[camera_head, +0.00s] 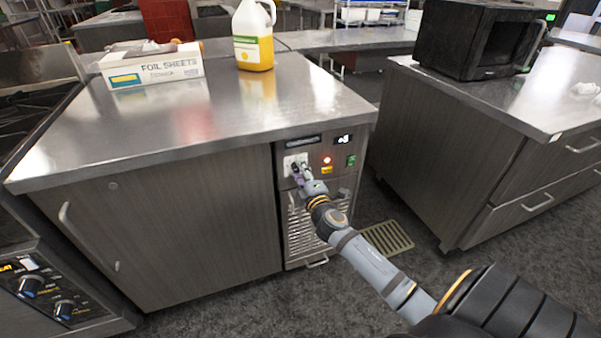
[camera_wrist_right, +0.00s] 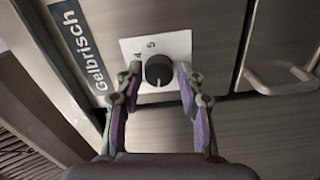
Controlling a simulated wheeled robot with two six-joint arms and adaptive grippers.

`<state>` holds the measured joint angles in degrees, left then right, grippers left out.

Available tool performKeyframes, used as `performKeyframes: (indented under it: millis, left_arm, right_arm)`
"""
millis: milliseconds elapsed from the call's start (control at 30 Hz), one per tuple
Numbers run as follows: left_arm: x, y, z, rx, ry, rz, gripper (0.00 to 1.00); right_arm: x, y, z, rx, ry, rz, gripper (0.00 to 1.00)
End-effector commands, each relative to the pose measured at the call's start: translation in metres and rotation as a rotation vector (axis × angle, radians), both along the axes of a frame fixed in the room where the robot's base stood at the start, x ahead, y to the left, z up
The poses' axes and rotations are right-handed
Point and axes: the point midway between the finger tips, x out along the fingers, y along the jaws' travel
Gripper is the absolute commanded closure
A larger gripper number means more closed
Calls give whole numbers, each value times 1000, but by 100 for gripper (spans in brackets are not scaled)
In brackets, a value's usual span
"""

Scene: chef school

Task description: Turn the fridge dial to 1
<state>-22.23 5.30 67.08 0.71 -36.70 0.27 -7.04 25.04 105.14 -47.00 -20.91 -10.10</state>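The fridge dial (camera_wrist_right: 159,70) is a round black knob on a white square plate (camera_wrist_right: 182,44) in the right wrist view. The digits 5 and 4 show on the plate above and left of the knob; a pale mark shows at the knob's lower edge. My right gripper (camera_wrist_right: 159,72) is open, one fingertip on each side of the knob, with small gaps seeming to remain. In the head view my right gripper (camera_head: 302,172) is at the white plate (camera_head: 289,161) on the fridge unit's front panel and largely covers the knob. My left gripper is out of view.
Above is the steel counter (camera_head: 215,110) with a foil box (camera_head: 152,68) and a yellow jug (camera_head: 254,50). A microwave (camera_head: 480,38) stands right.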

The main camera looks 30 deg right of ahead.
Motion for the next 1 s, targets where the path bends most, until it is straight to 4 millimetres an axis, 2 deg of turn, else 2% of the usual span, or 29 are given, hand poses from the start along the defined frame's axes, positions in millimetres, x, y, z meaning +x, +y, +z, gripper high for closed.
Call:
performKeyframes:
  millis: [67,333,433,567,800,1000]
  left_arm:
    - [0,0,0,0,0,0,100]
    - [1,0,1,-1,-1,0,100]
    - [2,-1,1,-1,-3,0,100]
    - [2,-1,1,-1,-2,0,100]
    - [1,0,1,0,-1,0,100]
    - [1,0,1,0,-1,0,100]
  right_arm:
    - [0,0,0,1,0,0,47]
    - [0,0,0,1,0,-1,47]
    - [-7,1,-1,0,2,-1,47]
    - [-31,7,-1,-2,4,2,47]
    - [-87,21,-1,-2,5,3,47]
    - [-113,27,-1,-1,2,0,47]
